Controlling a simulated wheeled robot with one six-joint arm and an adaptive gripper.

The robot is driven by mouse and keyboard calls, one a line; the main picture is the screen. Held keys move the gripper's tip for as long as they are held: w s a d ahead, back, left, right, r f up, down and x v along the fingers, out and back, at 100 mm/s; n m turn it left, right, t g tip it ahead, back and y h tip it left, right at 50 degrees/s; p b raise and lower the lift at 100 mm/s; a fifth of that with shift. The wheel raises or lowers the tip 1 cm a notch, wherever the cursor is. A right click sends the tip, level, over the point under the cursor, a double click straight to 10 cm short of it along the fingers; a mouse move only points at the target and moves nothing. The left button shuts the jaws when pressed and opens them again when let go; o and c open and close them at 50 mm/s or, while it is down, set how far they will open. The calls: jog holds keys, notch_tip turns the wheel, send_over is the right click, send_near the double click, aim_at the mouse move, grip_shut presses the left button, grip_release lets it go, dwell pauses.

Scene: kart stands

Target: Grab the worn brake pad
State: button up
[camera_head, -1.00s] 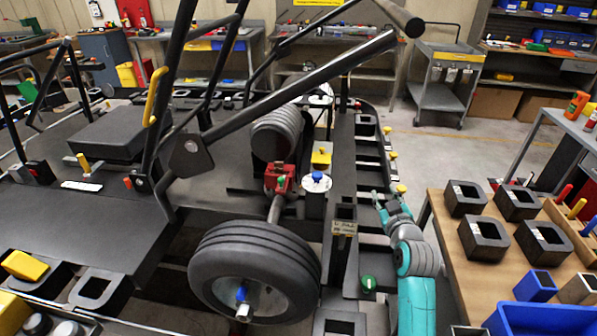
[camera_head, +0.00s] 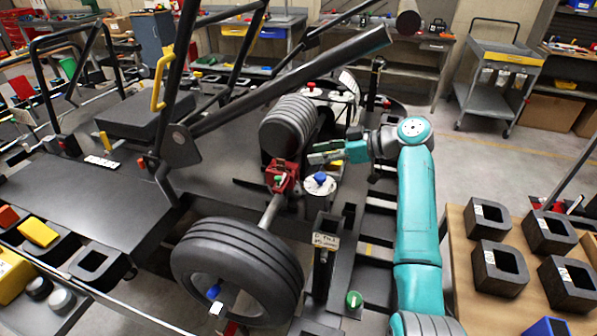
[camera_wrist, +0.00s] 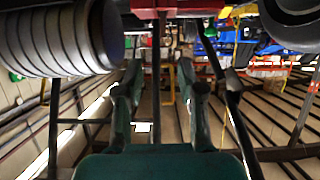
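I cannot make out the worn brake pad for sure in either view. A red caliper-like block (camera_head: 282,177) with a green knob sits on the axle behind the front tire (camera_head: 240,262). My gripper (camera_head: 318,153) reaches in from the right, just above and right of this block. In the wrist view my gripper (camera_wrist: 163,88) has its two fingers apart with nothing between them. The red block (camera_wrist: 165,8) shows at the top edge there, ahead of the fingertips and apart from them.
A ribbed grey cylinder (camera_head: 288,125) stands close behind the red block; it fills the upper left of the wrist view (camera_wrist: 55,40). A white canister with a blue knob (camera_head: 320,186) is just below my gripper. A thick dark bar (camera_head: 290,80) slants overhead. A wooden table (camera_head: 462,280) is at right.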

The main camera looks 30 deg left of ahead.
aim_at(284, 160)
jog(key=x, duration=1)
jog(key=shift+s+a, duration=0.1)
jog(key=shift+s, duration=0.15)
jog(key=shift+c, duration=0.2)
grip_shut()
